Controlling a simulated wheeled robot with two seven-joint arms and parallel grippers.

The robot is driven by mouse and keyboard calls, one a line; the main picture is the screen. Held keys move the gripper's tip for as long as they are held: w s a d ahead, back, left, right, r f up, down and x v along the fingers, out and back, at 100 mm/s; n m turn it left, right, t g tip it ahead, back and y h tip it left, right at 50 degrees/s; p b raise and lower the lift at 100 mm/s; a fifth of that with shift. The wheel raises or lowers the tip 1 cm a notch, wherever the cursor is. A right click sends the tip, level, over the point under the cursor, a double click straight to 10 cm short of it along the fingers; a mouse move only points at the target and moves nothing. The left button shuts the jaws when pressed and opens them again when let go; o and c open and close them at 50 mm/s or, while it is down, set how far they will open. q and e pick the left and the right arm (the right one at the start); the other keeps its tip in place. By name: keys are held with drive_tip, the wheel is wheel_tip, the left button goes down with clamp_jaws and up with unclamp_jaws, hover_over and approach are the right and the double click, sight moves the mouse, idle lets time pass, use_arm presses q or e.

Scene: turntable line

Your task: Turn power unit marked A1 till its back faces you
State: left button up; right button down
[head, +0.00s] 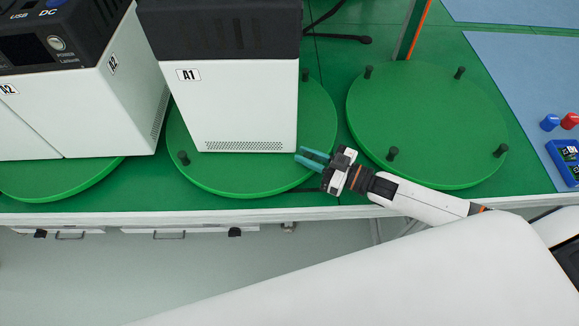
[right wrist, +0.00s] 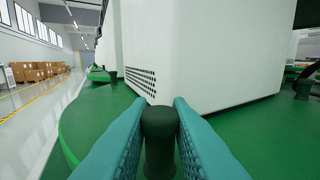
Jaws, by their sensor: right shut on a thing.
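The power unit marked A1 (head: 232,115) is a white box with a dark top, upright on a round green turntable (head: 240,182). Its label and a low strip of vent holes are on the side towards me. My right gripper (head: 312,157) is at the turntable's near right rim, beside the unit's lower right corner. In the right wrist view its teal fingers are shut on a dark upright peg (right wrist: 159,125) of the turntable. Other pegs show at the near left (head: 183,157) and far right (head: 305,75). My left gripper is not in view.
A unit marked A2 (head: 115,115) stands on another turntable to the left. An empty turntable (head: 425,120) with several dark pegs is on the right. Red and blue knobs and a blue part lie on the far right mat (head: 505,75). The table's front edge (head: 260,214) is close to my gripper.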

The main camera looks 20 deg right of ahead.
sight(318, 147)
drive_tip(key=shift+w+d, duration=0.3)
drive_tip(key=shift+d, duration=0.2)
drive_tip(key=shift+w+d, duration=0.3)
drive_tip(key=shift+d, duration=0.2)
drive_tip(key=shift+w+d+b, duration=0.35)
drive_tip(key=shift+w+d, duration=0.2)
drive_tip(key=shift+d, duration=0.2)
drive_tip(key=c, duration=1.4)
unclamp_jaws()
drive_tip(key=shift+o, duration=0.2)
drive_tip(key=v, duration=1.2)
drive_tip(key=shift+b, duration=0.4)
